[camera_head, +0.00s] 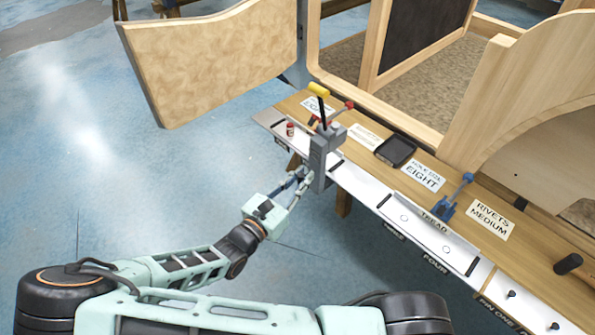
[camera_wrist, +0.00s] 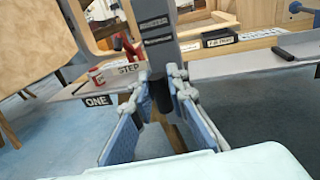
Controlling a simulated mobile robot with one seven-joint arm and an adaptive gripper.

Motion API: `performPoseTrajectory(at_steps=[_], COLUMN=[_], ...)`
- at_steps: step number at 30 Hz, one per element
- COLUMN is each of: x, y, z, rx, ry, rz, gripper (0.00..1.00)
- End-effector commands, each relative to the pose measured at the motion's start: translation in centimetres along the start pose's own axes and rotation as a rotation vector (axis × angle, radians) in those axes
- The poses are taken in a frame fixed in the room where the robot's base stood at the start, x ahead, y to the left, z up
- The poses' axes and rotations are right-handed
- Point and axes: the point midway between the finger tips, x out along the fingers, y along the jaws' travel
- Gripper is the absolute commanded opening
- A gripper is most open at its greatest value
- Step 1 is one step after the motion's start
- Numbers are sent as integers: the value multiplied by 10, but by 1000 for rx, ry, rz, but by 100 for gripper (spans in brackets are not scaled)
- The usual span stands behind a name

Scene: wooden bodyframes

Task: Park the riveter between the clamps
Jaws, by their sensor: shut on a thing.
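The riveter (camera_head: 322,158) is a tall grey body, with a black lever and yellow grip (camera_head: 318,90) showing at its top. My gripper (camera_head: 300,184) is shut on its lower part and holds it roughly upright at the bench's front edge. In the wrist view, my fingertips (camera_wrist: 160,82) close around a dark handle below the grey body (camera_wrist: 158,30). A red clamp (camera_head: 349,105) is partly hidden behind the riveter; it also shows in the wrist view (camera_wrist: 131,48). A blue clamp (camera_head: 445,207) stands farther right on the bench. I cannot tell whether the riveter touches the bench.
A black tray (camera_head: 396,150) and an EIGHT card (camera_head: 423,177) lie between the clamps. A RIVETS MEDIUM card (camera_head: 491,219) lies right of the blue clamp. Wooden frames (camera_head: 210,60) rise behind.

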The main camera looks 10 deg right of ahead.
Motion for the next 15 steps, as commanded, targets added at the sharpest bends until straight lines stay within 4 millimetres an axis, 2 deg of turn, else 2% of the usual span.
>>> performPoseTrajectory(at_steps=[5, 12, 15], x=[-5, -14, -17], y=[-23, -68, -81], z=[3, 3, 2], rx=[-2, -4, -1], ry=[1, 2, 1], rz=[2, 2, 3], gripper=[0, 0, 0])
